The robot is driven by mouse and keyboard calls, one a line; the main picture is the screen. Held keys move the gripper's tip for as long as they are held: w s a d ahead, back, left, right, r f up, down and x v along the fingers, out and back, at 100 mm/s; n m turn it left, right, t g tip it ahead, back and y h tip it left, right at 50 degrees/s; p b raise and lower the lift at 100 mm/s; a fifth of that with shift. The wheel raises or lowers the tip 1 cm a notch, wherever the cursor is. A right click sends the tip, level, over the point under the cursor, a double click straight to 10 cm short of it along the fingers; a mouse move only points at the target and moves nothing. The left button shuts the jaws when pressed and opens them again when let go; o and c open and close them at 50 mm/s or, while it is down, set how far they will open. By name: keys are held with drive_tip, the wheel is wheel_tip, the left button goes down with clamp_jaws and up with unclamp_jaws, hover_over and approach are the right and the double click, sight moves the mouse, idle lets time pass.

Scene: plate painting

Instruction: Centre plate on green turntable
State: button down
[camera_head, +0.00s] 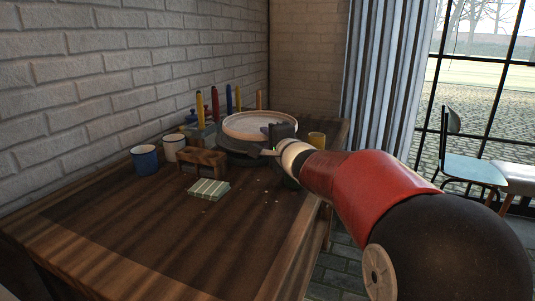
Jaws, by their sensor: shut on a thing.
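A pale round plate (250,122) with a tan rim lies about level at the back of the wooden table. My gripper (277,132) is at the plate's right front edge and is shut on it; the arm and gripper body hide the fingertips. A dark round turntable (232,147) shows below the plate, and its green colour is hard to make out. The plate covers most of its top. I cannot tell whether the plate touches the turntable or how well it is centred.
A blue mug (145,160), a white mug (173,147) and a small wooden block-like stand (203,163) are left of the turntable. A folded striped cloth (208,189) lies in front. Upright coloured tools (215,104) stand behind. The front tabletop is clear.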

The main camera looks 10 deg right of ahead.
drive_tip(key=shift+f, duration=2)
drive_tip(key=shift+f+b, duration=0.2)
drive_tip(key=shift+b, duration=0.15)
drive_tip(key=c, duration=1.8)
unclamp_jaws()
drive_tip(key=shift+f, duration=0.15)
drive_tip(key=o, duration=0.5)
drive_tip(key=shift+r, duration=0.2)
